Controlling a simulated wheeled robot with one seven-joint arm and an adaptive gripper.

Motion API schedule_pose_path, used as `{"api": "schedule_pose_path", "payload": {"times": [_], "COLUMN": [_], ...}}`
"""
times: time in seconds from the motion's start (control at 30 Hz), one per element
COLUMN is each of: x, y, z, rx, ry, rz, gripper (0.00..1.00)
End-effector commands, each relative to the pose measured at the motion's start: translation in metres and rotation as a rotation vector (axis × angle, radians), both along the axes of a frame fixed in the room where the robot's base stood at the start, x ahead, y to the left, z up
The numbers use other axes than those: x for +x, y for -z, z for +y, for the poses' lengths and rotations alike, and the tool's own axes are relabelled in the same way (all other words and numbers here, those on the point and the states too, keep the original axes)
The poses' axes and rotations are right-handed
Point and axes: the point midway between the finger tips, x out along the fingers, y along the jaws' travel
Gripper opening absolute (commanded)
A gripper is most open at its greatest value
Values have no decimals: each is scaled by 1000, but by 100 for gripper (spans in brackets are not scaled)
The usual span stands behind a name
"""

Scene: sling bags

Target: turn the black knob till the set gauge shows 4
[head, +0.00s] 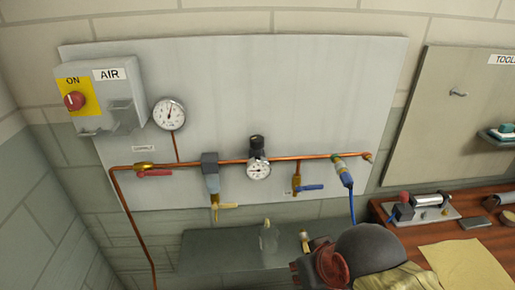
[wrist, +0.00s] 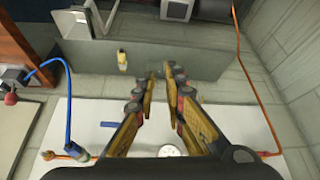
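The black knob (head: 257,142) stands on top of the regulator on the copper pipe, mid-board in the head view. The small round set gauge (head: 258,170) sits just below it; its needle is too small to read. In the wrist view, turned upside down, part of a white gauge face (wrist: 168,151) shows at the bottom edge, and the knob is hidden there. My gripper (wrist: 161,73) is open and empty, its fingers apart over the grey shelf. In the head view my arm is at the bottom, below and right of the knob and well apart from it.
A larger gauge (head: 169,113) and a red switch (head: 74,101) are on the left. A grey filter (head: 211,178), blue-handled valve (head: 309,187) and blue hose (head: 351,203) flank the regulator. A wooden bench is at right.

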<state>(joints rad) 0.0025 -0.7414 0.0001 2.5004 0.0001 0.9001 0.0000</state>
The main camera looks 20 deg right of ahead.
Motion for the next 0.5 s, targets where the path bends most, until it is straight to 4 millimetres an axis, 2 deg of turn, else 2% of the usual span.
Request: {"api": "schedule_pose_path", "payload": {"times": [0.03,0.27,0.5], "x": [1,14,46], "y": [-16,-53,-96], "z": [-1,-3,-3], "rx": [0,3,19], "ry": [2,11,22], "rz": [18,131,219], "gripper": [16,30,43]}}
